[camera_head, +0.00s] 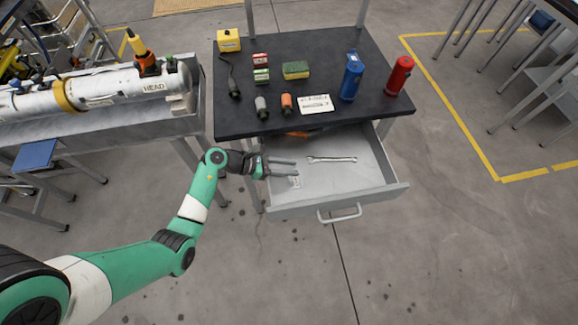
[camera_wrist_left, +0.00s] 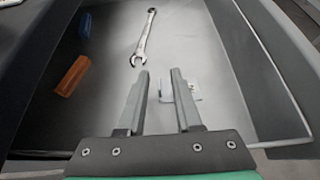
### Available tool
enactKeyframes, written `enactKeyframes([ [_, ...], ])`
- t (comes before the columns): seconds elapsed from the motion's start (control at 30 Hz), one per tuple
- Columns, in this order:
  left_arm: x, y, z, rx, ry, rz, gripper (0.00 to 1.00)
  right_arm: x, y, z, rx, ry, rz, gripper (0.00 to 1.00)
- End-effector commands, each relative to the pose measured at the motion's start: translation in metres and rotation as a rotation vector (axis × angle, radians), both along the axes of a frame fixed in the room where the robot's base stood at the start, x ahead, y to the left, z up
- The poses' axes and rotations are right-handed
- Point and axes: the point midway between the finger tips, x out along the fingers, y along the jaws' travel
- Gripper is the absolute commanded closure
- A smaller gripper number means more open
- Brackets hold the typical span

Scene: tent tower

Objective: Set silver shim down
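A small silver shim (camera_wrist_left: 166,90) shows in the left wrist view, over the drawer floor by the inner side of my right-hand finger. A pale printed piece (camera_wrist_left: 193,87) shows on the other side of that finger; I cannot tell if it is part of the shim. In the head view a small pale piece (camera_head: 295,182) shows just below the fingertips. My left gripper (camera_head: 296,168) is over the left part of the open drawer. Its fingers (camera_wrist_left: 160,76) stand apart, with a clear gap between them, and do not appear closed on the shim. My right gripper is out of view.
The open drawer (camera_head: 378,190) also holds a silver wrench (camera_head: 332,159) and an orange item (camera_wrist_left: 71,76). The dark tabletop (camera_head: 325,60) above it carries a blue bottle (camera_head: 352,77), a red bottle (camera_head: 399,76) and several small items. The drawer's right part is clear.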

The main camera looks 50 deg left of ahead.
Motion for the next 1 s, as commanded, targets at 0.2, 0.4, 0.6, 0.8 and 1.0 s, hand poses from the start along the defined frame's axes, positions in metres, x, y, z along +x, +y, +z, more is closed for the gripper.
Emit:
enactKeyframes([
  [0.2, 0.0, 0.0, 0.01, 0.002, -0.001, -0.001, 0.67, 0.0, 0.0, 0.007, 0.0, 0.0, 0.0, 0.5],
  [0.4, -0.026, 0.015, 0.034, -0.001, -0.001, 0.006, 0.67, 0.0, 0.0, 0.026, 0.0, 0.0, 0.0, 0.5],
  [0.6, -0.066, 0.036, 0.057, 0.0, -0.001, 0.007, 0.67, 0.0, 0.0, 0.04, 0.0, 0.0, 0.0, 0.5],
  [0.8, -0.09, 0.047, 0.069, 0.001, -0.002, 0.003, 0.67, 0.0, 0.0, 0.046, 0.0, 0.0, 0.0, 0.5],
  [1.0, -0.094, 0.048, 0.07, 0.0, -0.001, -0.001, 0.67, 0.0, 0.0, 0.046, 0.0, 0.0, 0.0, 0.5],
])
